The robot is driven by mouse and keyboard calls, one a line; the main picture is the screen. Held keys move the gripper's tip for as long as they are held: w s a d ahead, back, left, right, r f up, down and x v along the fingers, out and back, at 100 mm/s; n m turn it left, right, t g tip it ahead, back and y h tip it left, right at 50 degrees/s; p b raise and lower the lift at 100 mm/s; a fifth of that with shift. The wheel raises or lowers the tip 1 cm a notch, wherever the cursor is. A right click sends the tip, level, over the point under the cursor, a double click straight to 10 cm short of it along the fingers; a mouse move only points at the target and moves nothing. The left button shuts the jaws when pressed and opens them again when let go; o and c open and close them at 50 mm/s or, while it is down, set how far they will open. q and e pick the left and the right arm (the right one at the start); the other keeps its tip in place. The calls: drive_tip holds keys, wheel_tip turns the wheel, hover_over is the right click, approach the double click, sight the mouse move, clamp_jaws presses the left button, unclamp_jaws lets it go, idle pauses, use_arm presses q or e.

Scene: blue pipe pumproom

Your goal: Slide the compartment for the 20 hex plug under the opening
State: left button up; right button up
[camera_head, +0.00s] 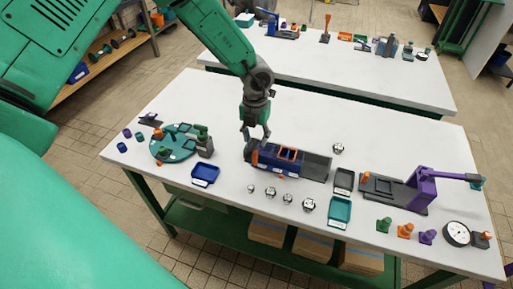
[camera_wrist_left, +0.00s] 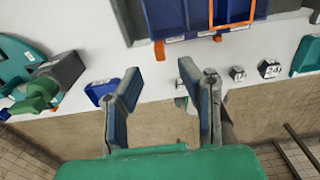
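My left gripper (camera_head: 256,137) reaches down from above at the left part of a dark blue sliding block on the bench. In the left wrist view its two fingers (camera_wrist_left: 165,88) are spread apart with nothing between them. The blue block (camera_head: 263,155) has several compartments, also seen at the top of the wrist view (camera_wrist_left: 165,20). An orange frame (camera_head: 288,154) sits over its right part. The block lies on a dark grey base (camera_head: 318,168) that is bare on the right. Which compartment is for the 20 plug cannot be read. My right gripper is out of view.
Several hex plugs stand in front of the block, one marked 24 (camera_wrist_left: 270,69). A lone plug (camera_head: 338,148) stands behind. A blue tray (camera_head: 205,174) and green turntable (camera_head: 170,150) are left; black and teal trays (camera_head: 340,211) and a purple press (camera_head: 421,188) are right.

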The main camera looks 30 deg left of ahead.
sight(255, 151)
use_arm(q)
wheel_tip(255, 151, down, 6)
drive_tip(key=shift+r, duration=0.15)
drive_tip(key=shift+s+a, duration=0.1)
clamp_jaws()
